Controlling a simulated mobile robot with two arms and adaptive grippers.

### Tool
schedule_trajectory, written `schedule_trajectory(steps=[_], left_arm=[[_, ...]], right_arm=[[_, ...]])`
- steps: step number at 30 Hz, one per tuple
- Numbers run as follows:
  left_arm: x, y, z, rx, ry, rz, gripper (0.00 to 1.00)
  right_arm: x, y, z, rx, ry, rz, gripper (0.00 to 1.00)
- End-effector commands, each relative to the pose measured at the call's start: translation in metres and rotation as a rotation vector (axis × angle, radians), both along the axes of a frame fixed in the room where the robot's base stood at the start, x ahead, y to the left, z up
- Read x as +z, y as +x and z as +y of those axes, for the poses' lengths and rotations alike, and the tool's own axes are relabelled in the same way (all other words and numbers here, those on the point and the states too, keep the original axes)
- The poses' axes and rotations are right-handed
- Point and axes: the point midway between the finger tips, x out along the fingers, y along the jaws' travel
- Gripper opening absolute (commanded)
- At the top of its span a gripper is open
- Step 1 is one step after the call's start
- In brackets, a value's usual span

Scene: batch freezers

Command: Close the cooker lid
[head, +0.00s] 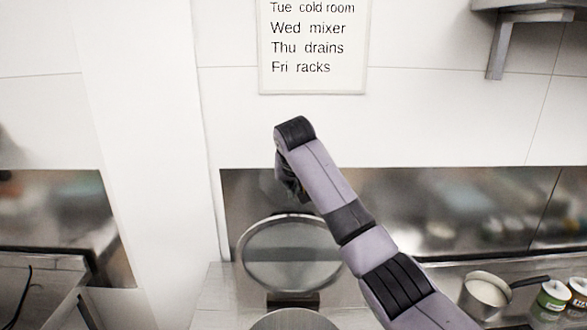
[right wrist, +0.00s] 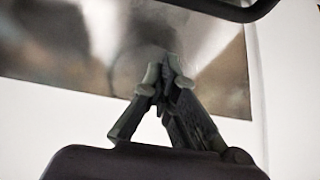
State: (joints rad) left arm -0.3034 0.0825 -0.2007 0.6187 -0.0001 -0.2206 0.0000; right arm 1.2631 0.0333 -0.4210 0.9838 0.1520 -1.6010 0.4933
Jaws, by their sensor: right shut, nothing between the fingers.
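The cooker lid (head: 285,255) is a round, glassy disc with a metal rim. It stands raised, tilted up at the back of the cooker (head: 295,321), whose round top shows at the bottom edge of the head view. My right gripper (head: 290,190) is small and dark in the head view, above the lid's upper edge and partly hidden by my arm. In the right wrist view my right gripper (right wrist: 165,75) has its fingertips together, with nothing between them. I cannot tell its exact depth from the lid. My left gripper is not in view.
A saucepan (head: 487,291) with pale contents stands on the counter at right, beside green-labelled tins (head: 553,295). A metal backsplash (head: 450,205) runs behind. A sign (head: 313,45) hangs on the wall. A white pillar (head: 150,150) rises at left. A dark curved bar (right wrist: 225,8) crosses the wrist view's top.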

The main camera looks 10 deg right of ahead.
Motion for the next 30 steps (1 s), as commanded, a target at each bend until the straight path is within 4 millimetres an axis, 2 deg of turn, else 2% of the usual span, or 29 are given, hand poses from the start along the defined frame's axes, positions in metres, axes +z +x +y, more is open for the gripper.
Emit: schedule_trajectory(steps=[6,12,30], left_arm=[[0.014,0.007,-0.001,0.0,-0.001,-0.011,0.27],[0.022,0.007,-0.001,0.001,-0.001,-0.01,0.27],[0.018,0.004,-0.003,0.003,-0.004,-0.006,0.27]], right_arm=[[-0.003,-0.021,0.005,0.003,0.0,-0.002,0.0],[-0.007,-0.034,0.008,0.001,0.0,-0.002,0.0],[-0.012,-0.038,0.009,0.001,-0.003,-0.02,0.0]])
